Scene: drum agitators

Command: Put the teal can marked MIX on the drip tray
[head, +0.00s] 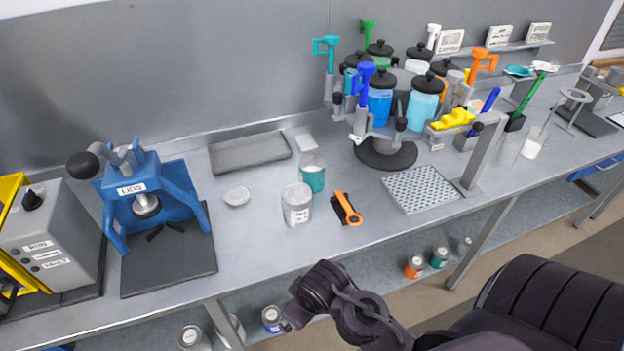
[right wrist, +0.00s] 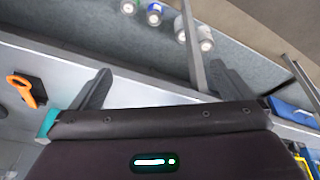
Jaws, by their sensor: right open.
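A teal can (head: 312,178) with a pale upper part stands upright on the bench, behind a grey-white can (head: 297,206). I cannot read a MIX mark on it. A perforated metal drip tray (head: 410,190) lies on the bench to the right, with nothing on it. My right gripper (right wrist: 163,70) is open and empty in the right wrist view, near the bench edge. A teal patch (right wrist: 49,122) shows beside its left finger; I cannot tell what it is. My right arm reaches in at the bottom of the head view. My left gripper is not in view.
An orange-handled tool (head: 346,208) lies between the cans and the drip tray. A carousel (head: 386,153) of coloured jars stands behind. A blue press (head: 150,190), a shallow grey tray (head: 222,162) and a lid (head: 237,195) are left. Several cans, one teal (head: 439,258), sit on the lower shelf.

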